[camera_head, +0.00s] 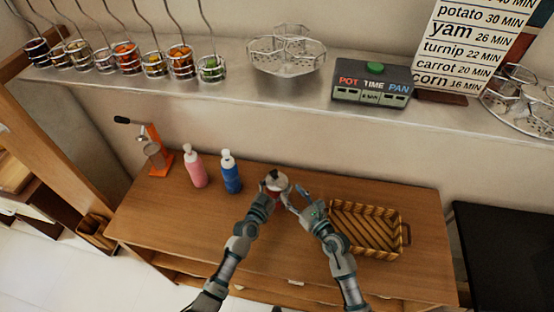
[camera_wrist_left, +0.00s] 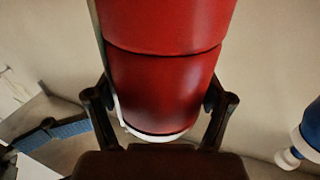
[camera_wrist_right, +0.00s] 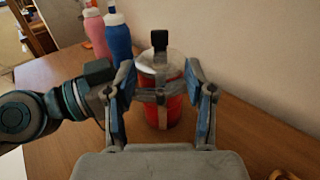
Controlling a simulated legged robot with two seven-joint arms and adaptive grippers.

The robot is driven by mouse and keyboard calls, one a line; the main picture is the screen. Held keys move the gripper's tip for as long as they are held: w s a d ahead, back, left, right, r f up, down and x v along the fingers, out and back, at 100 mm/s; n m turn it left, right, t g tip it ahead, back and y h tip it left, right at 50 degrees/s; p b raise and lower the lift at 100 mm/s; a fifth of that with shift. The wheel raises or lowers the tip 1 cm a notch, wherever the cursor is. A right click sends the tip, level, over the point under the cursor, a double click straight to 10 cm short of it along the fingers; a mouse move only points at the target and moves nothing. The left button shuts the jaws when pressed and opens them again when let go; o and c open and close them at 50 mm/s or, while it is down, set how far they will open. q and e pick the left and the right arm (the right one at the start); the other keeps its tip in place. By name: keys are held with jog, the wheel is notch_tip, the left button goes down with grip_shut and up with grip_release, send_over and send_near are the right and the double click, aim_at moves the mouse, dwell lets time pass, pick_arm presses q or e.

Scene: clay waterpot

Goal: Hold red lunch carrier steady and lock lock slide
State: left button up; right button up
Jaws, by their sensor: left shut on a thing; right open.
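The red lunch carrier (camera_wrist_right: 156,108) stands upright on the wooden counter, with a pale lid and a dark knob or handle (camera_wrist_right: 160,42) on top. In the head view the carrier (camera_head: 275,184) is small and partly hidden by my left gripper (camera_head: 267,197). In the left wrist view the red body (camera_wrist_left: 165,70) lies between the fingers of my left gripper (camera_wrist_left: 160,105), which is shut on it. My right gripper (camera_head: 298,200) is open just right of the carrier. In the right wrist view its fingers (camera_wrist_right: 160,125) frame the carrier from this side. I cannot make out the lock slide clearly.
A pink bottle (camera_head: 195,168) and a blue bottle (camera_head: 230,172) stand left of the carrier. A wicker basket (camera_head: 405,232) sits to the right, near my right arm. An orange device (camera_head: 158,150) is at the far left. The counter front (camera_head: 160,222) is clear.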

aim_at(275, 174)
jog(key=x, duration=1.1)
